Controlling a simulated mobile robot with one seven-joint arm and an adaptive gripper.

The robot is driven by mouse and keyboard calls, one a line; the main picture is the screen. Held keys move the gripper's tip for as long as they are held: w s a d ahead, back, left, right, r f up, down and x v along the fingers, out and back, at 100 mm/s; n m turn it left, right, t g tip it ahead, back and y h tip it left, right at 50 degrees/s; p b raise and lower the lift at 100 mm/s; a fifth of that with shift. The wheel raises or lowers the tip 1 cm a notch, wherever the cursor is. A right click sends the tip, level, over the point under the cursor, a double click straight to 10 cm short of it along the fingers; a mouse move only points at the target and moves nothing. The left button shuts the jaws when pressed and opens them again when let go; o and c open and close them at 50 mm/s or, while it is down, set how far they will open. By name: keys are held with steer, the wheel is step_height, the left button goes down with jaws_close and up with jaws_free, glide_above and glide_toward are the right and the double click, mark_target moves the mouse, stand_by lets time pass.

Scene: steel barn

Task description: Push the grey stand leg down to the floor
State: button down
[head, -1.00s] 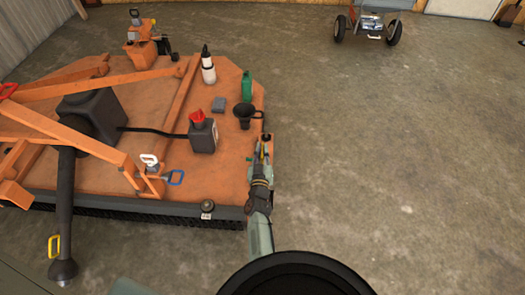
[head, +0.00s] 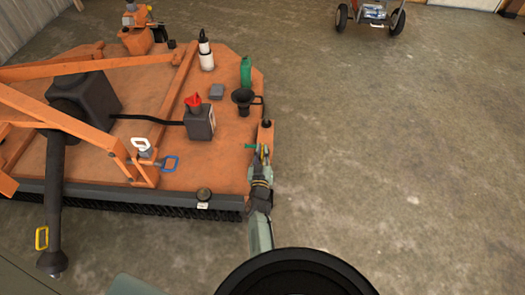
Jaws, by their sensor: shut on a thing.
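My gripper (head: 262,155) is at the right front corner of the orange mower deck (head: 225,140), against the orange corner bracket (head: 266,131). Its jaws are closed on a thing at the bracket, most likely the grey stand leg. The leg is too small and too hidden by my gripper to make out, and its lower end and the floor contact do not show. A small green handle (head: 250,146) sticks out to the left beside the fingers. A dark knob tops the bracket.
On the deck stand a black funnel (head: 243,98), a green bottle (head: 245,71), a white bottle (head: 206,57) and a dark jug with a red cap (head: 199,121). A dark driveshaft (head: 55,210) hangs at the left.

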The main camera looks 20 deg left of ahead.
steer(key=shift+a+f, duration=0.1)
steer(key=shift+f, duration=0.05)
steer(key=c, duration=1.7)
jaws_free()
steer(key=shift+f, duration=0.1)
steer(key=shift+o, duration=0.2)
